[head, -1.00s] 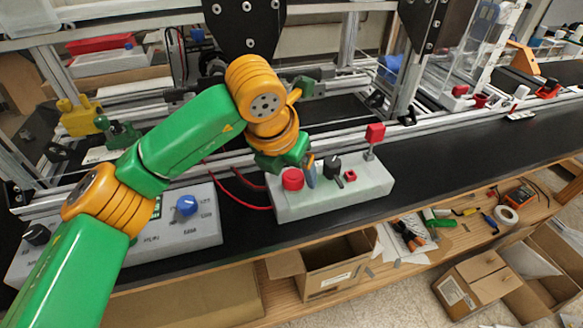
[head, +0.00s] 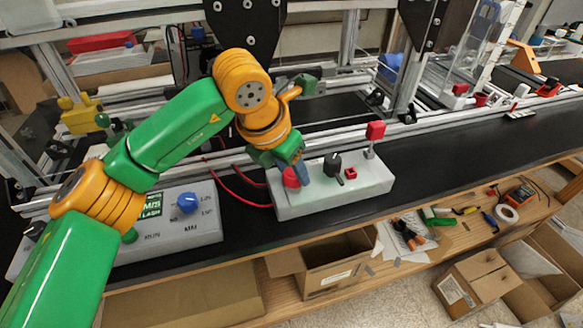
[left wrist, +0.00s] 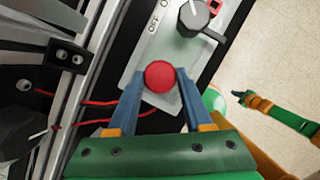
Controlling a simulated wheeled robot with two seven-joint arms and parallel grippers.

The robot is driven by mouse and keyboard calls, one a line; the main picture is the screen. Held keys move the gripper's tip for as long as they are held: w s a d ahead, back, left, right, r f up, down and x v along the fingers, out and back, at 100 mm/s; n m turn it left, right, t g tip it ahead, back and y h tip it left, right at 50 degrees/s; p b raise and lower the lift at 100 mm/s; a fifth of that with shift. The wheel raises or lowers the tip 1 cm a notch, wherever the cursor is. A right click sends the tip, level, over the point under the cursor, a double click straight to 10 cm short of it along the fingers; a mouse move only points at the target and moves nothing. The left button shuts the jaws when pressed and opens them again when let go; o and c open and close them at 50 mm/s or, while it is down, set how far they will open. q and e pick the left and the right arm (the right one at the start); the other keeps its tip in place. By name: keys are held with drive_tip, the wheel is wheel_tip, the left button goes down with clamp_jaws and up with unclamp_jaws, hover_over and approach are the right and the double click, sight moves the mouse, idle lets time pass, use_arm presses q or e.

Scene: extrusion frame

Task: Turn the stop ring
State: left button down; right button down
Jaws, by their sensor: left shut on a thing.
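The red stop ring (head: 290,178) is a round red knob at the left end of a pale control box (head: 330,198). It also shows from above in the left wrist view (left wrist: 159,76). My left gripper (head: 299,172) is down at the box, shut on the ring with one blue-grey finger on each side. The near finger hides part of the ring in the head view. In the left wrist view, what looks like my right gripper (left wrist: 242,97) is small at the right, over the floor; its jaws are too small to read.
A black rotary knob (head: 332,164), a small red button (head: 350,173) and a red flag-like block on a post (head: 375,131) are on the same box. A second box (head: 180,232) with a blue knob stands to the left. Red wires (head: 237,192) run between.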

use_arm(q)
drive_tip(key=m+h+p, duration=0.1)
drive_tip(key=m, duration=0.2)
drive_tip(key=shift+w+r+g, duration=0.15)
drive_tip(key=shift+g, duration=0.25)
drive_tip(key=m+g+p, duration=0.1)
drive_tip(key=m+p, duration=0.1)
drive_tip(key=m, duration=0.1)
drive_tip(key=shift+a+h, duration=0.1)
drive_tip(key=shift+h, duration=0.2)
drive_tip(key=shift+m+g+p, duration=0.3)
drive_tip(key=shift+m+p, duration=0.15)
drive_tip(key=shift+m, duration=0.25)
drive_tip(key=shift+f, duration=0.2)
drive_tip(key=shift+c, duration=1.5)
unclamp_jaws()
drive_tip(key=shift+w, duration=0.1)
